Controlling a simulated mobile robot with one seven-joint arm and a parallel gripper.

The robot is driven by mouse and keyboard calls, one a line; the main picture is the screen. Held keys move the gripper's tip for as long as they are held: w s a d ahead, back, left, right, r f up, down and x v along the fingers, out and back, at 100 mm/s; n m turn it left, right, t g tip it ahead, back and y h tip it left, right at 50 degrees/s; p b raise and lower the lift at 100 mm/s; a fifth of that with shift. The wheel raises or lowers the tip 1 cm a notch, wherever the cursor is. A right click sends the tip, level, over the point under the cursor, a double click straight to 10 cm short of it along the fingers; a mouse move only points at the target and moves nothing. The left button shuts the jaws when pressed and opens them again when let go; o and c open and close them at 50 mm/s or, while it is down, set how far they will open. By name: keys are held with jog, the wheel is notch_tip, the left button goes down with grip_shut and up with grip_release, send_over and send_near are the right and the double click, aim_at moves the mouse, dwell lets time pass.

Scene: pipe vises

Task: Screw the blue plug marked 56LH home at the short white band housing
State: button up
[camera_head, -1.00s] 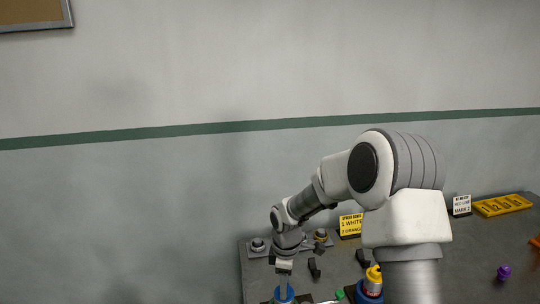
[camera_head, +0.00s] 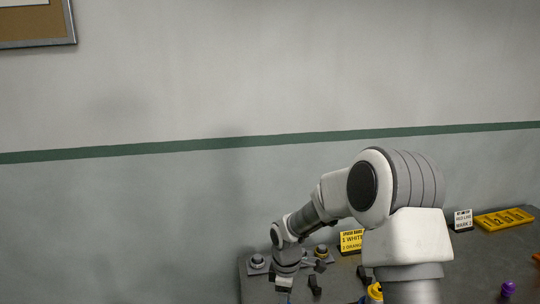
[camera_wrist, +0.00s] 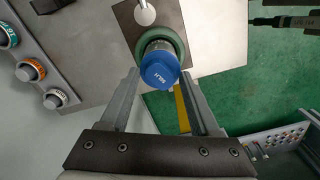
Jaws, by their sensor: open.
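The blue plug (camera_wrist: 160,68) stands in a green ring on a dark plate in the wrist view. Dark lettering on its top face is too small to read surely. My gripper (camera_wrist: 160,84) is open, with one finger on each side of the plug; I cannot tell whether they touch it. Banded round housings stand in a row at the left of the wrist view: a teal one (camera_wrist: 8,38), an orange one (camera_wrist: 30,70) and a pale-banded one (camera_wrist: 55,98).
In the head view a yellow sign (camera_head: 351,241), a white sign (camera_head: 463,220) and a yellow tray (camera_head: 504,218) stand at the back of the bench. A purple piece (camera_head: 508,288) lies at the right. A yellow-topped item (camera_head: 375,292) is close to my arm.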

jog(key=m+b, duration=0.2)
jog(key=m, duration=0.3)
jog(key=shift+f+m, duration=0.1)
jog(key=shift+m, duration=0.2)
jog(key=m, duration=0.4)
jog(key=shift+b, duration=0.3)
grip_shut()
dwell(0.8)
jog(key=n, duration=0.3)
jog(key=shift+p, duration=0.4)
jog(key=n+p, duration=0.1)
jog(key=n, duration=0.4)
